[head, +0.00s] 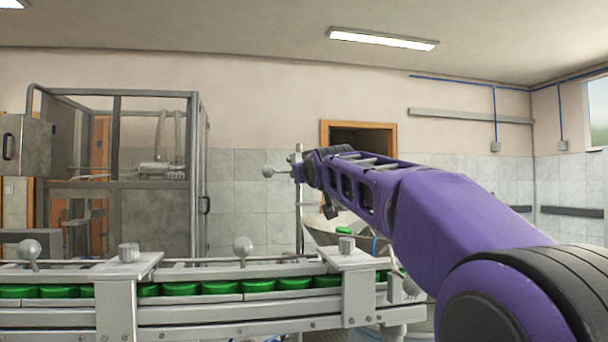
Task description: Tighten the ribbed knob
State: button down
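Two grey ribbed knobs stand upright on the conveyor's brackets: a left ribbed knob (128,252) and a right ribbed knob (346,244). I cannot tell which one the task means. My purple arm reaches in from the lower right. Its end, with my gripper (298,172), is above the right ribbed knob and to its left in the picture, clearly apart from it. The gripper is small and seen along the arm, so its fingers and their opening cannot be made out. A grey ball knob (268,171) shows just left of the gripper; I cannot tell whether they touch.
The conveyor (220,316) carries a row of green caps (221,287). Ball-headed clamps (242,247) rise along its rail. A metal-framed machine (120,188) stands behind at left. A grey hopper (330,236) is behind the right bracket. The space above the conveyor's middle looks clear.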

dwell(0.3)
jog(key=shift+c, duration=2.2)
grip_release()
